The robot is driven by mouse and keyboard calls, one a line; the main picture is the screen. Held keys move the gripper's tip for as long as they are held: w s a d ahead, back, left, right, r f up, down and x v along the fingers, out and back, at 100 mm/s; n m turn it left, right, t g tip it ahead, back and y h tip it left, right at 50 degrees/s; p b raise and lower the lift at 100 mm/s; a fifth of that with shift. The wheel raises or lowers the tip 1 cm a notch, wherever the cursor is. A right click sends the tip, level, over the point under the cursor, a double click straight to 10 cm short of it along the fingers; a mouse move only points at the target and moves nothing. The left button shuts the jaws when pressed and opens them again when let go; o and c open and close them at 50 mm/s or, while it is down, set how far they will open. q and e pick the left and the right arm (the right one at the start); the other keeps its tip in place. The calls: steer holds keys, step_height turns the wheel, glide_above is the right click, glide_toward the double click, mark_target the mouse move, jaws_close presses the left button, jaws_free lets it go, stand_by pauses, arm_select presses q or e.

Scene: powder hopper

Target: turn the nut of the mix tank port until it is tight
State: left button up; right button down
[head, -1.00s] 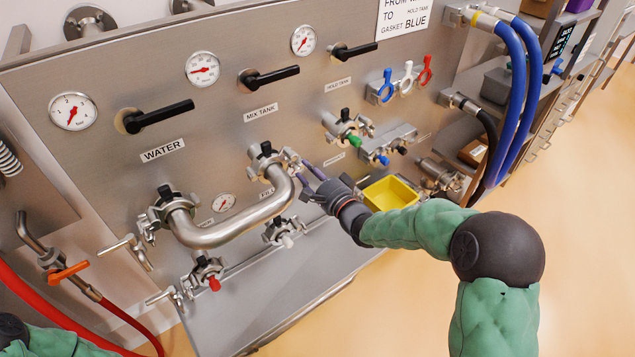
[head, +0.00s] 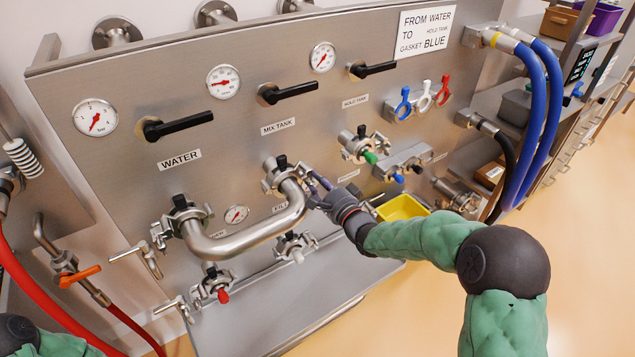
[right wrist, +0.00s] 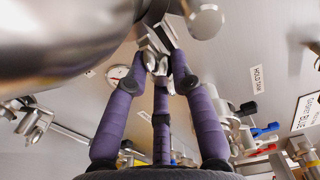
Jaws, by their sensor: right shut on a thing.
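The mix tank port (head: 281,176) is below the MIX TANK label, with a metal clamp around the end of a bent steel pipe (head: 240,240). The pipe's other end is at the water port (head: 180,222). My right gripper (head: 317,183) reaches in from the right to the clamp's right side. In the right wrist view its purple fingers (right wrist: 163,82) close around the small silver nut (right wrist: 158,62) of the clamp. The fingers partly hide the nut, and I cannot tell how tight it is. My left gripper is out of view.
The large pipe fills the upper left of the right wrist view, close to the fingers. The hold tank port (head: 362,147) and a yellow bin (head: 402,207) lie to the right. A capped port (head: 296,247) is just below my right gripper. Blue hoses (head: 540,120) hang far right.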

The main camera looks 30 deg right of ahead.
steer(key=m+p, duration=0.2)
steer(key=m, duration=0.1)
steer(key=shift+r+m, duration=0.3)
steer(key=shift+m+p, duration=0.75)
steer(key=shift+m, duration=0.45)
steer(key=shift+f+m, duration=0.1)
steer(key=shift+m, duration=0.8)
steer(key=shift+p, duration=0.3)
